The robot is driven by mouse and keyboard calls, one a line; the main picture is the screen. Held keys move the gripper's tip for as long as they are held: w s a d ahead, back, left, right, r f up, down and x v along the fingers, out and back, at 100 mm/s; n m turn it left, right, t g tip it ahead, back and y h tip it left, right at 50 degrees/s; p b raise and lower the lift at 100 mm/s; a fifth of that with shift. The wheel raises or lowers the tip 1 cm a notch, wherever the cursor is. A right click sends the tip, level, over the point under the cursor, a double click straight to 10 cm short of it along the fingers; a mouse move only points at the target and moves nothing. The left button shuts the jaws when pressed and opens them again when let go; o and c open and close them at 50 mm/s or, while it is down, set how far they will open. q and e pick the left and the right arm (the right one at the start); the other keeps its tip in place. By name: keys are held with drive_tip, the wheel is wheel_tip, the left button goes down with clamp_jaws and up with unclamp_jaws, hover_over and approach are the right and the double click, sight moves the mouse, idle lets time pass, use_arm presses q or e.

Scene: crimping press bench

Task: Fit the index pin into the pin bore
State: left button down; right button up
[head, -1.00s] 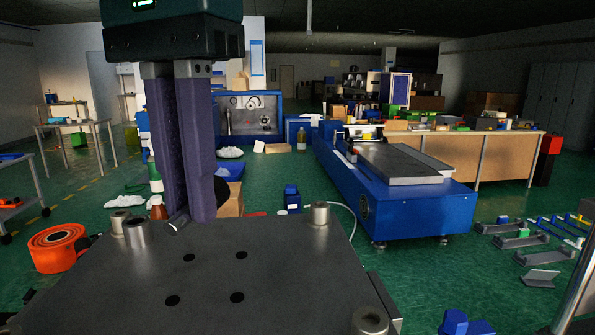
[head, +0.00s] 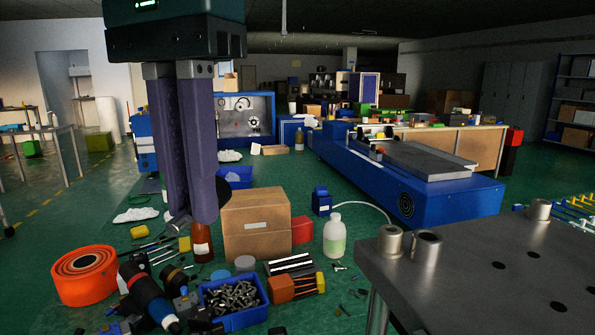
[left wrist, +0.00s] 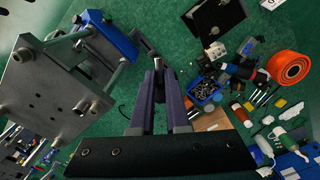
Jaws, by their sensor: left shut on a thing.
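My left gripper (head: 192,218) hangs fingers down in the head view, well left of the grey metal plate (head: 470,268). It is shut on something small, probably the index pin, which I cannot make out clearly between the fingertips. In the left wrist view the gripper (left wrist: 158,68) also stands clear of the plate (left wrist: 40,95), which is at the left. A hollow metal collar (head: 426,246), perhaps the pin bore, stands at the plate's near left corner. A corner post (head: 390,242) is beside it. My right gripper is not in view.
Below the gripper is clutter: a cardboard box (head: 256,228), a blue bin of screws (head: 233,303), an orange spool (head: 84,276), a green-filled bottle (head: 334,238) and hand tools. A blue machine (head: 400,190) stands behind the plate. Another post (head: 540,210) rises from the plate.

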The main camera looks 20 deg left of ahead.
use_arm(q)
drive_tip(key=w+d+m+t+h+p, duration=0.1)
drive_tip(key=d+m+t+h+p, duration=0.1)
drive_tip(key=d, duration=0.4)
drive_tip(key=w+d+r+m+t+h+p, duration=0.1)
drive_tip(key=d+m+t+h+p, duration=0.1)
drive_tip(key=d, duration=0.4)
drive_tip(key=w+d+m+t+h+p, duration=0.2)
drive_tip(key=d+m+h+p, duration=0.2)
drive_tip(key=d+m, duration=0.1)
drive_tip(key=shift+d+r+m+t+h, duration=0.2)
drive_tip(key=shift+d+m+t+h, duration=0.15)
drive_tip(key=shift+m, duration=0.25)
drive_tip(key=shift+w+a+r+n+t+h+p, duration=0.25)
drive_tip(key=shift+w+a+r+t+h+p, duration=0.25)
drive_tip(key=shift+t, duration=0.3)
drive_tip(key=shift+w+a+r+n+t+h+p, duration=0.3)
drive_tip(key=shift+a+r+t+p, duration=0.3)
drive_tip(key=shift+t, duration=0.25)
drive_tip(key=shift+w+a+r+n+t+h+p, duration=0.15)
drive_tip(key=shift+w+a+r+t+h+p, duration=0.25)
drive_tip(key=shift+t+p, duration=0.35)
drive_tip(key=shift+s+d, duration=0.1)
